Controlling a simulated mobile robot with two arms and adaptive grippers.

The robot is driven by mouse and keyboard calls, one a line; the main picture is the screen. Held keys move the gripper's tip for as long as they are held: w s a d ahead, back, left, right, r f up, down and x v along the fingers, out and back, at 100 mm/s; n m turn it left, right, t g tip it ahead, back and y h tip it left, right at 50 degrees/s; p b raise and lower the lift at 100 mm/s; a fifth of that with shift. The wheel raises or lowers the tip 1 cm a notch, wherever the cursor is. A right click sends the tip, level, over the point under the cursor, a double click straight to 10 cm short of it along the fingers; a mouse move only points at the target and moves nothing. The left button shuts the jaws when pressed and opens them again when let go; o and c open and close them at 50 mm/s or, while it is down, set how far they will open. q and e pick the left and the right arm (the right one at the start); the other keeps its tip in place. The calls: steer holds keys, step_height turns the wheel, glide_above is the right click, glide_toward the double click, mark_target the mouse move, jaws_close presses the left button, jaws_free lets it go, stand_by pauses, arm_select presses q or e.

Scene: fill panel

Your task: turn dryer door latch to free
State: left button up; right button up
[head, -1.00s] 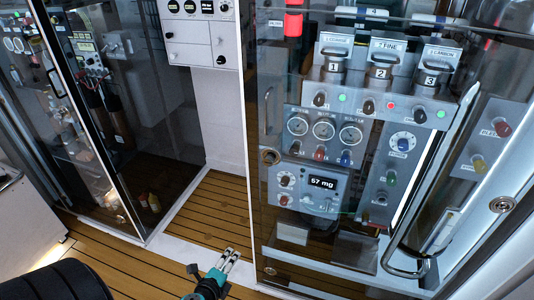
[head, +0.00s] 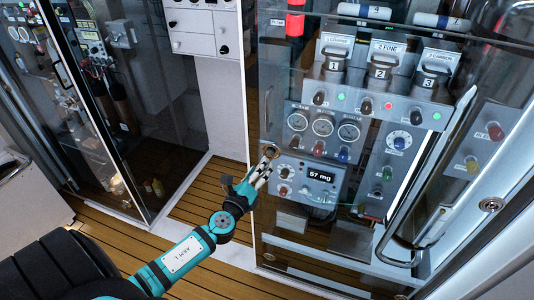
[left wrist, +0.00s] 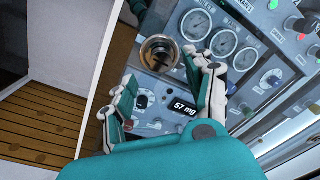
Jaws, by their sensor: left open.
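A round metal latch (head: 273,153) with a dark centre sits on the left edge of the clear door in the head view. I cannot tell whether a fingertip touches the latch. My right gripper is not in view.
Behind the clear door is a panel with gauges (head: 322,126), knobs and a lit display (head: 320,174). A long handle (head: 405,250) runs along the right side, and another round fitting (head: 491,204) is at the far right. Wooden floor (head: 205,195) is open to the left.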

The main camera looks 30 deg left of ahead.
mark_target(269, 155)
arm_select(q)
steer(key=w, duration=0.4)
steer(key=w+a, duration=0.1)
steer(key=w, duration=0.1)
steer(key=shift+w, duration=0.2)
jaws_close()
